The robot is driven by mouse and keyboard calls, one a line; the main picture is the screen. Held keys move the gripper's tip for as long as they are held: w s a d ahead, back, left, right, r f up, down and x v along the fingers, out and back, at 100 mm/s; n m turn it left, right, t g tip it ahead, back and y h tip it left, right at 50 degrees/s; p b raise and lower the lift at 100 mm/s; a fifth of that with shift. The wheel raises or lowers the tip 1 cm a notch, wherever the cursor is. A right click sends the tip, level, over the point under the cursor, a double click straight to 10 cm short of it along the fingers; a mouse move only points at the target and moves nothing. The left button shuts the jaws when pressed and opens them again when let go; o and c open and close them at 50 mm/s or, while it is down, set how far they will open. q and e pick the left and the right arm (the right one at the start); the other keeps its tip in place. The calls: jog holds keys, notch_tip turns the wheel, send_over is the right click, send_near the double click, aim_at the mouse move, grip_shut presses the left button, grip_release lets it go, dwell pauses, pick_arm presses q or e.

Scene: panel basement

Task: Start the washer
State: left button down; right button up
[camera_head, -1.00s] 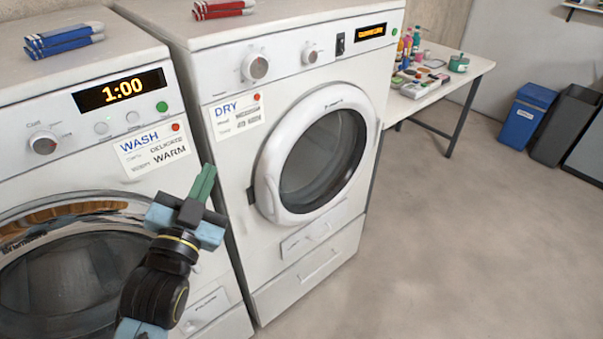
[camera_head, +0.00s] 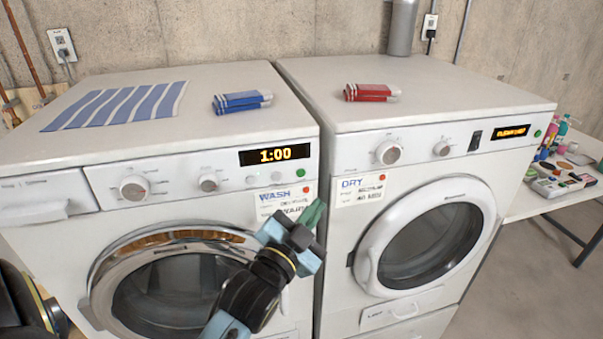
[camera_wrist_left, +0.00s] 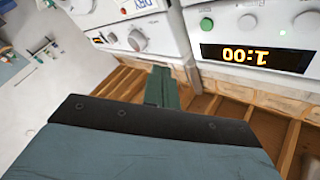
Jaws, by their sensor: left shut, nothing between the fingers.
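The washer (camera_head: 75,227) is the left white machine, with a round glass door. Its display (camera_head: 275,155) reads 1:00 in orange. A round green button (camera_head: 300,173) is below the display's right end, with paler buttons to its left. The button also shows in the left wrist view (camera_wrist_left: 207,24), where the picture is upside down. A WASH card (camera_head: 282,203) hangs under the panel; the gripper partly covers it. My left gripper (camera_head: 313,212) is shut and empty, its green fingers pointing up below the green button, apart from it. My right gripper is not in view.
The dryer (camera_head: 440,88) stands close on the right, its door (camera_head: 430,245) shut. Blue cloths (camera_head: 241,101) and a striped cloth (camera_head: 118,106) lie on the washer, red cloths (camera_head: 370,92) on the dryer. A cluttered table (camera_head: 545,203) stands at the right.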

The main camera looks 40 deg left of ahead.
aim_at(301, 173)
pick_arm(q)
jog(key=shift+w+a, duration=1.35)
jog(key=shift+a, duration=0.25)
jog(key=shift+w+a, duration=1.3)
jog(key=shift+a, duration=0.25)
jog(key=shift+w, duration=0.1)
jog(key=shift+w+a, duration=0.2)
jog(key=shift+a, duration=0.1)
